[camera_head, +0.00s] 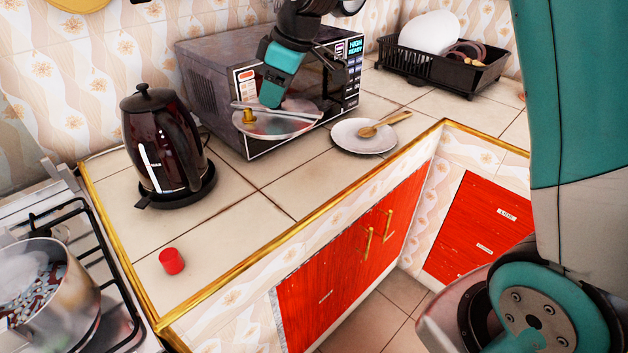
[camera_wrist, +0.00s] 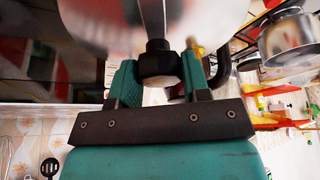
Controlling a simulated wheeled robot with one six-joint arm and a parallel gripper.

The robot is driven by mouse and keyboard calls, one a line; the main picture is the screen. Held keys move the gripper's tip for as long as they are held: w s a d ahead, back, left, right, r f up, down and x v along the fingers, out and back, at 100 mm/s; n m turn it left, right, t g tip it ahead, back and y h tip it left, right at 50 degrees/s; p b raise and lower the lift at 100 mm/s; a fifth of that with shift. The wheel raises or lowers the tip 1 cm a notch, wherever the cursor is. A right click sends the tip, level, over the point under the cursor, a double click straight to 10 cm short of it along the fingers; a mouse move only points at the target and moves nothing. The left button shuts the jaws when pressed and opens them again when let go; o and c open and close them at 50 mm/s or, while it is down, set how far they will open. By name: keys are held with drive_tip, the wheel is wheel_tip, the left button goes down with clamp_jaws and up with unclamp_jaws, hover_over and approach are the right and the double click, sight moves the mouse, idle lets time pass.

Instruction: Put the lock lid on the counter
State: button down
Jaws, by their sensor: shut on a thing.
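My gripper (camera_head: 271,100) is shut on the lock lid (camera_head: 292,124), a round glassy lid with a metal bar across it and a yellow-gold piece at its left. The lid is held up above the counter (camera_head: 320,175), in front of the microwave and beside the plate. In the wrist view, my teal fingers (camera_wrist: 160,75) close around the lid's black knob, and the lid (camera_wrist: 105,22) shows blurred and large at the top. The gap between lid and counter is hard to judge.
A dark kettle (camera_head: 165,140) stands to the left. The microwave (camera_head: 210,85) is behind the lid. A white plate (camera_head: 358,144) with a wooden spoon is right of it. A small red cup (camera_head: 171,261) sits near the front left. The counter's middle is clear.

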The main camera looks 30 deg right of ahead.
sight(301, 123)
drive_tip(key=shift+s+a+r+n+g+b, duration=0.1)
drive_tip(key=shift+s+r+n+g+b, duration=0.05)
drive_tip(key=shift+r+n, duration=0.3)
drive_tip(key=shift+s+r+n+g+b, duration=0.1)
drive_tip(key=shift+r+n+g+b, duration=0.05)
drive_tip(key=shift+r+n, duration=0.25)
wheel_tip(301, 123, down, 19)
drive_tip(key=shift+s+f+p, duration=0.1)
drive_tip(key=shift+p, duration=0.4)
drive_tip(key=shift+f, duration=0.15)
drive_tip(key=c, duration=0.6)
unclamp_jaws()
drive_tip(key=b+v, duration=0.1)
drive_tip(key=v, duration=1.1)
drive_tip(key=s+a+r+m, duration=0.1)
drive_tip(key=s+a+m, duration=0.1)
drive_tip(key=s, duration=0.7)
drive_tip(key=s+a+r+m+g, duration=0.1)
drive_tip(key=s+a+r, duration=0.1)
drive_tip(key=s, duration=0.7)
drive_tip(key=s+a+r+m+g, duration=0.1)
drive_tip(key=s+a, duration=0.3)
drive_tip(key=s, duration=0.6)
drive_tip(key=shift+s+r+m, duration=0.15)
drive_tip(key=shift+r+m, duration=0.45)
drive_tip(key=shift+m, duration=0.25)
